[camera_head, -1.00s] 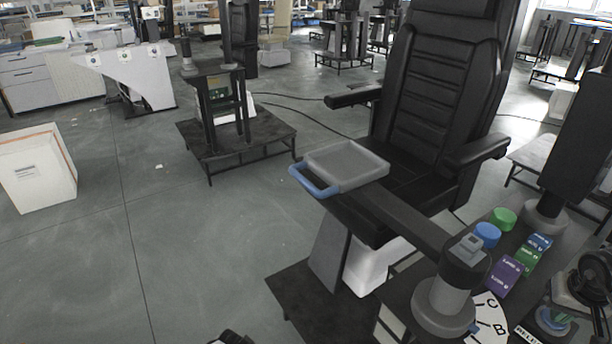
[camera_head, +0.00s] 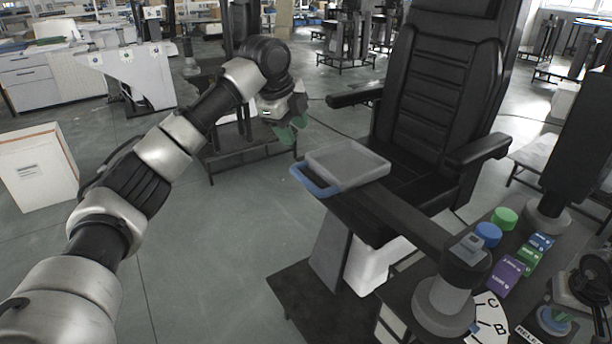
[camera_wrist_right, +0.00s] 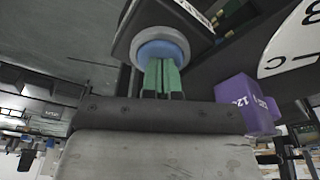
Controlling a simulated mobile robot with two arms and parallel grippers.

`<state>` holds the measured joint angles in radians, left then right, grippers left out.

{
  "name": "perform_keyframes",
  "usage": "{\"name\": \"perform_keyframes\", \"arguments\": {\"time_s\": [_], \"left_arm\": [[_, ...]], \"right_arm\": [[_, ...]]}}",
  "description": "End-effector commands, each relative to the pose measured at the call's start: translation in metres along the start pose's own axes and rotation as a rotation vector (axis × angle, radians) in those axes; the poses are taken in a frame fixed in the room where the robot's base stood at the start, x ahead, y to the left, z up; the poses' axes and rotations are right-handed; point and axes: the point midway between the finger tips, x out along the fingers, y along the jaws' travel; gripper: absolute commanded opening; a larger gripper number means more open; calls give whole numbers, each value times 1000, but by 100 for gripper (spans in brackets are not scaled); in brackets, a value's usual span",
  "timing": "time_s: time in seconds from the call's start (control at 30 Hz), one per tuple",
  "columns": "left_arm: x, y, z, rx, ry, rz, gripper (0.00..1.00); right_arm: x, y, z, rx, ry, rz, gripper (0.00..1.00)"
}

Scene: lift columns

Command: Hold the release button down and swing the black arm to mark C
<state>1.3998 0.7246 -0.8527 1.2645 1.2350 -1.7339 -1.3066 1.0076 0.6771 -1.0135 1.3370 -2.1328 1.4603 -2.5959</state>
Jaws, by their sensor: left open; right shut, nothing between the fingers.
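The black arm (camera_head: 400,216) runs from a grey post (camera_head: 443,304) to a grey tray (camera_head: 348,163) with a blue handle (camera_head: 318,184) in front of the chair. A white dial (camera_head: 487,322) beside the post shows C and B. It shows partly in the right wrist view (camera_wrist_right: 290,50). My left gripper (camera_head: 293,129), green-fingered, is open and empty just above and left of the handle, apart from it. My right gripper (camera_wrist_right: 163,80) is shut and empty, its green fingertips at the blue release button (camera_wrist_right: 160,50). I cannot tell whether the button is pressed down.
Blue (camera_head: 487,235) and green (camera_head: 504,218) round knobs and purple (camera_head: 506,276), green and blue blocks stand on the console behind the dial. The black chair (camera_head: 440,110) is behind the tray. A white box (camera_head: 35,168) stands at left. The floor between is clear.

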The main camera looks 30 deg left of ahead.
Motion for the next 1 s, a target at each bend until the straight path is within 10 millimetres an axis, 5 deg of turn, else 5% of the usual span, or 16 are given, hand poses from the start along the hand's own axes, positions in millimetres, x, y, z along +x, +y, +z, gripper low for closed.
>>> {"name": "perform_keyframes", "arguments": {"time_s": [0.1,0.33,1.0], "left_arm": [[-22,16,-27,232,-2,97,44],[-28,33,-42,393,5,181,44],[79,51,-39,389,6,179,44]], "right_arm": [[2,1,1,1,-3,3,0],[2,1,1,1,-4,3,0],[2,1,1,1,-4,3,0]]}}
